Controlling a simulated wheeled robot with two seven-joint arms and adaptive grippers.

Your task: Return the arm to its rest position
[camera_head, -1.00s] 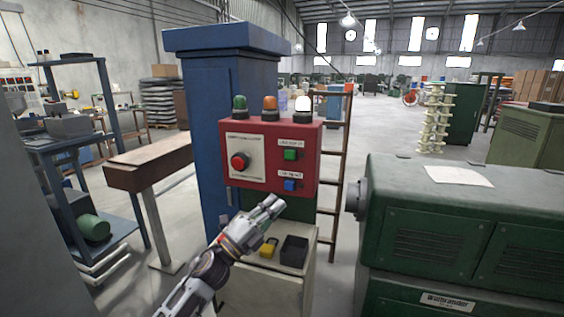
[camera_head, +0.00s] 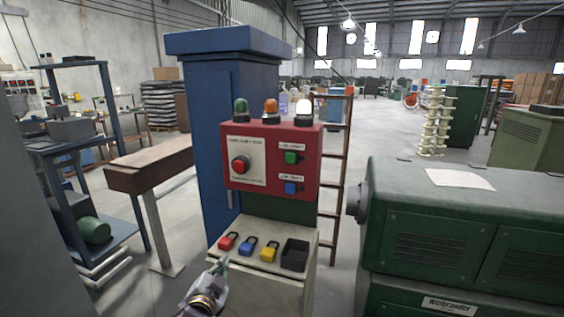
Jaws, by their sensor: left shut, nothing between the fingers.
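My left gripper (camera_head: 221,266) shows at the bottom of the head view, left of centre. It is shut and empty, low in front of the pale stand (camera_head: 262,292). It is below the red control box (camera_head: 270,158) and apart from it. A red padlock (camera_head: 228,241), a blue padlock (camera_head: 247,246) and a yellow padlock (camera_head: 269,252) lie in a row on the stand top, beside a black bin (camera_head: 294,255). Most of my left arm is out of the picture. My right gripper is not in view.
A green machine (camera_head: 460,235) stands at the right with a paper (camera_head: 460,179) on top. A blue cabinet (camera_head: 215,120) and a ladder (camera_head: 340,170) stand behind the box. A brown bench (camera_head: 150,168) and a blue shelf rack (camera_head: 112,160) are at the left.

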